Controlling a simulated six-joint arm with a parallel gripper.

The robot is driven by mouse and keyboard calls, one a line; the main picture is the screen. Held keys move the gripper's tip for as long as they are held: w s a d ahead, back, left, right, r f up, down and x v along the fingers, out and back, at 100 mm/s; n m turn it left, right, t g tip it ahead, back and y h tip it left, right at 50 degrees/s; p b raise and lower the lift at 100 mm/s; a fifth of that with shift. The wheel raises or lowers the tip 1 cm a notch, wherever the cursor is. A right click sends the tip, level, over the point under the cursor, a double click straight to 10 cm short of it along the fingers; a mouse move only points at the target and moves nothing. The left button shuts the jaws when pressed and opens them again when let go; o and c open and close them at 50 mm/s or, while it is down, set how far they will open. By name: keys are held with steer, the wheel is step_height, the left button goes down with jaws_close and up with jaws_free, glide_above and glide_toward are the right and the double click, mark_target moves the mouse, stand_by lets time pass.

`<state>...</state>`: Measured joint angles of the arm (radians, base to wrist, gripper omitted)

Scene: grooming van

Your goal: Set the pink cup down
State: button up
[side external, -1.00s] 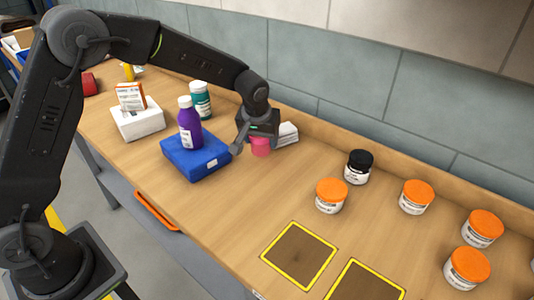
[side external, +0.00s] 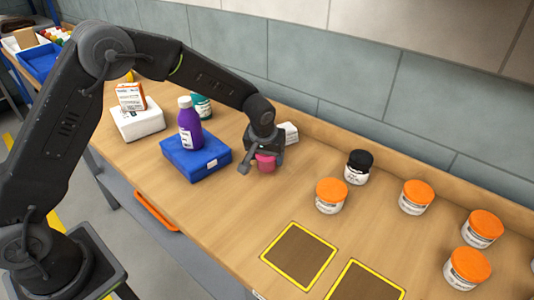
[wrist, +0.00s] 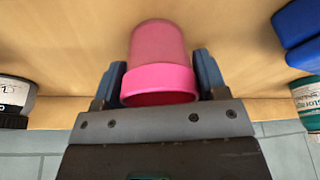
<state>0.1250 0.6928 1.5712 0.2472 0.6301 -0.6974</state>
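The pink cup (side external: 266,164) is between the fingers of my gripper (side external: 258,163), low over the wooden table in front of a small white box. In the wrist view the cup (wrist: 160,60) shows its wide rim toward the camera, and the fingers of my gripper (wrist: 158,85) press against both sides of it. The gripper is shut on the cup. In the side view my gripper hides the upper part of the cup. I cannot tell whether its base touches the table.
A blue box (side external: 205,166) bearing a purple bottle (side external: 188,128) stands left of the cup. A white box (side external: 288,132) is close behind. An orange-lidded jar (side external: 331,197) and a black-lidded jar (side external: 358,168) stand right. Bare tabletop (side external: 240,215) lies in front, beside a yellow-bordered square (side external: 300,255).

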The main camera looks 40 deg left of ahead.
steer(key=o, duration=0.3)
steer(key=shift+o, duration=0.2)
steer(key=v, duration=1.1)
steer(key=shift+d+r, duration=0.1)
steer(key=shift+r, duration=0.2)
steer(key=s+a+r+m, duration=0.1)
steer(key=s+a+r, duration=0.1)
steer(key=s+r, duration=0.5)
steer(key=s+a+r+m+t, duration=0.1)
steer(key=s, duration=0.9)
steer(key=s+a+r+m+t+h, duration=0.1)
steer(key=s+a+m, duration=0.1)
steer(key=s, duration=0.9)
steer(key=shift+s, duration=0.35)
steer(key=shift+a, duration=0.1)
